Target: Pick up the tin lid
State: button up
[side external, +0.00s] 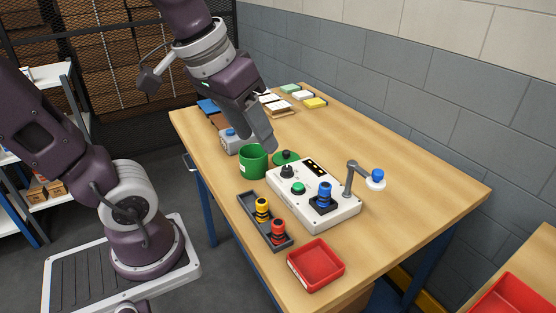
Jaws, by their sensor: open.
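The tin lid (277,161), a flat green disc with a dark knob, lies on the table just behind the white control box, partly hidden by it. The green tin (253,163) stands upright to the left of the lid. My gripper (267,146) points down above and slightly left of the lid, close to the tin's rim. It is open with nothing seen in it. The exact gap between fingertips and lid is hard to judge from this side.
The white control box (328,213) holds a blue piece and knobs; a lamp-like arm (350,178) rises at its right. A dark tray (252,222) with yellow and red pieces and a red tray (316,277) sit in front. The table's right side (420,190) is clear.

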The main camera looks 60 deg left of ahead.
jog(key=w+a+f+n+g, duration=0.15)
jog(key=w+a+n, duration=0.45)
jog(key=w, duration=0.6)
jog(key=n+g, duration=0.3)
jog(key=n, duration=0.4)
send_over(287, 151)
jog(key=f, duration=1.6)
jog(key=shift+s+d+f, duration=0.1)
jog(key=shift+d+f, duration=0.2)
jog(key=shift+f, duration=0.1)
jog(key=shift+n, duration=0.3)
jog(key=f, duration=0.8)
jog(key=shift+a, duration=0.3)
grip_shut()
